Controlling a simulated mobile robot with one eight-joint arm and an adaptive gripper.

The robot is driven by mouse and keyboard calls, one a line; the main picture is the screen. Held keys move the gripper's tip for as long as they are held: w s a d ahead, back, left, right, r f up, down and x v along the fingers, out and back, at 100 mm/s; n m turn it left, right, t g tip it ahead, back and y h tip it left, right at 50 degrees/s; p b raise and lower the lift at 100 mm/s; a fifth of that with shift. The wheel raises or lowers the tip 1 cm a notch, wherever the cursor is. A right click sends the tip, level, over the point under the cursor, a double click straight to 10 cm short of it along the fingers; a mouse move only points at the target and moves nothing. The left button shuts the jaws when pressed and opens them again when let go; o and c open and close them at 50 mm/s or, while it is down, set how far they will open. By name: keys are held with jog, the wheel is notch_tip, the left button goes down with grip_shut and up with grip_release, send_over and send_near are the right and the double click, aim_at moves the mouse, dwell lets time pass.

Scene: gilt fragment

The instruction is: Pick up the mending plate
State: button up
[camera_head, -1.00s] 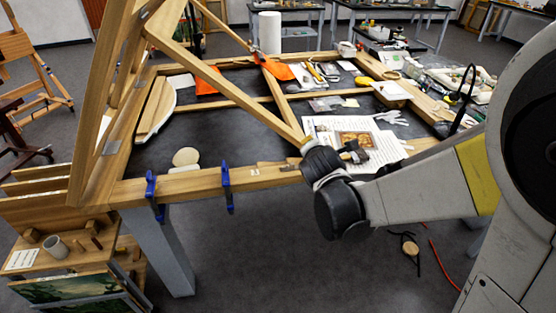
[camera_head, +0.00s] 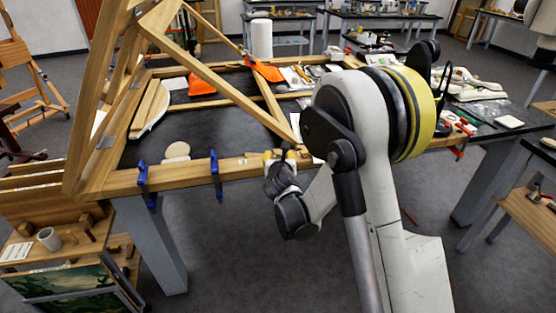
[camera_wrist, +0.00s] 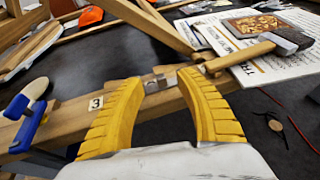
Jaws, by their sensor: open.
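In the wrist view, a small grey metal piece that looks like the mending plate (camera_wrist: 152,87) lies on the wooden beam (camera_wrist: 60,122), beyond and between my fingertips. My gripper (camera_wrist: 160,78) has its yellow fingers spread wide and nothing between them. In the head view, my gripper (camera_head: 286,154) is at the front beam of the wooden frame, partly hidden by my own wrist. The plate cannot be made out in that view.
A hammer (camera_wrist: 240,57) lies right of the plate, its handle end close by. A label marked 3 (camera_wrist: 96,104) sits left of the plate. Blue clamps (camera_head: 146,183) grip the beam further left. Printed sheets (camera_wrist: 226,38) lie behind. Open floor shows in front.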

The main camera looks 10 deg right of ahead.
aim_at(278, 153)
jog(key=b+x, duration=0.1)
jog(key=x, duration=0.3)
jog(key=shift+w+d+f+b, duration=0.1)
jog(key=shift+w+f+b, duration=0.05)
jog(key=shift+f+b, duration=0.2)
jog(key=shift+r, duration=0.15)
jog(key=shift+c, duration=0.6)
grip_shut()
